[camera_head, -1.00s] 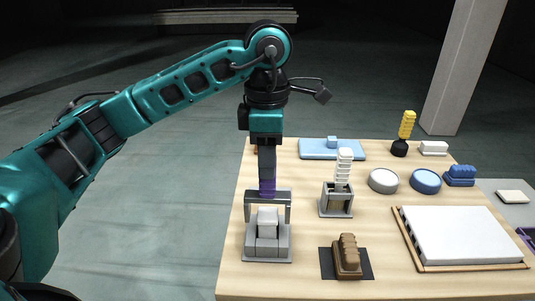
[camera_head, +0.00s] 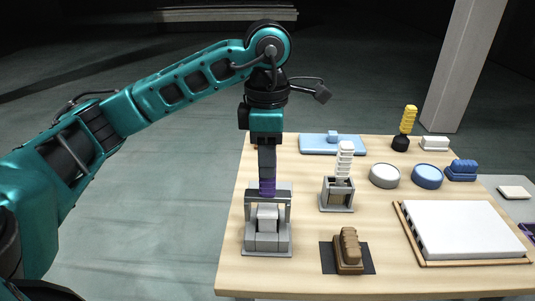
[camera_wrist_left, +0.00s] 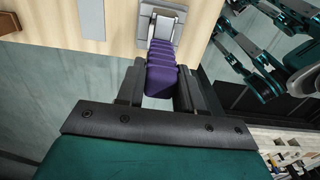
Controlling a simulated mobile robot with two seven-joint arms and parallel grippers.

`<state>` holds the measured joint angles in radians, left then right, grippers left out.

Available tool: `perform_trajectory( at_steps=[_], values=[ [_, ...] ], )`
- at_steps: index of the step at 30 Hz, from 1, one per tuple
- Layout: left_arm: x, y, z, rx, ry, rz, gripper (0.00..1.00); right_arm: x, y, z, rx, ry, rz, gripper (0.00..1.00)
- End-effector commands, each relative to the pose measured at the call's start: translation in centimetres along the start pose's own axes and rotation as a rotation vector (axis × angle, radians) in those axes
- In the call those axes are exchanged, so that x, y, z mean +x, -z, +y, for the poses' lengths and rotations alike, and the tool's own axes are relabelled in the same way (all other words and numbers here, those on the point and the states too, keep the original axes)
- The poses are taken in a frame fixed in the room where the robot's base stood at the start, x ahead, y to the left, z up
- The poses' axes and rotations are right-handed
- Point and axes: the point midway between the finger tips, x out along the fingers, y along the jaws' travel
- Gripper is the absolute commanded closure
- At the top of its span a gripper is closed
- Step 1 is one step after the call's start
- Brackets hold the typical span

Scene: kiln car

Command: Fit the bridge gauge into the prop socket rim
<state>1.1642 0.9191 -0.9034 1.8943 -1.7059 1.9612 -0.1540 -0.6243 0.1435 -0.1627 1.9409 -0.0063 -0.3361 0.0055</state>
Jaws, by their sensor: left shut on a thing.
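My left gripper (camera_head: 267,180) is shut on the purple ribbed handle of the bridge gauge (camera_head: 268,193), a grey U-shaped frame pointing down. In the left wrist view, the purple handle of the gauge (camera_wrist_left: 161,75) sits between the fingers of my left gripper (camera_wrist_left: 158,85). The gauge's two legs straddle the raised pale block of a grey stepped fixture (camera_head: 267,243) at the table's left front; this seems to be the prop socket. I cannot tell whether the legs touch it or are seated. My right gripper is not in view.
Right of the gauge stand a grey holder (camera_head: 337,197) with a white ribbed handle and a brown block (camera_head: 348,250) on a dark mat. A large white slab (camera_head: 465,229) lies on a wooden frame at right. Round dishes (camera_head: 385,176) and a blue tray (camera_head: 332,147) are farther back.

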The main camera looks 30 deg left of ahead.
Motion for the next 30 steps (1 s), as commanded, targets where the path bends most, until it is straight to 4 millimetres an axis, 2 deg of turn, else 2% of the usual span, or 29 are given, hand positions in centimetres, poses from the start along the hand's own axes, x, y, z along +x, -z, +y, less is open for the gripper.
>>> perform_trajectory(
  at_steps=[30],
  values=[
    [2.5, 0.0, 0.0, 0.0, -0.001, -0.001, 1.0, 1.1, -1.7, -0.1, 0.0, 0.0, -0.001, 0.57]
  ],
)
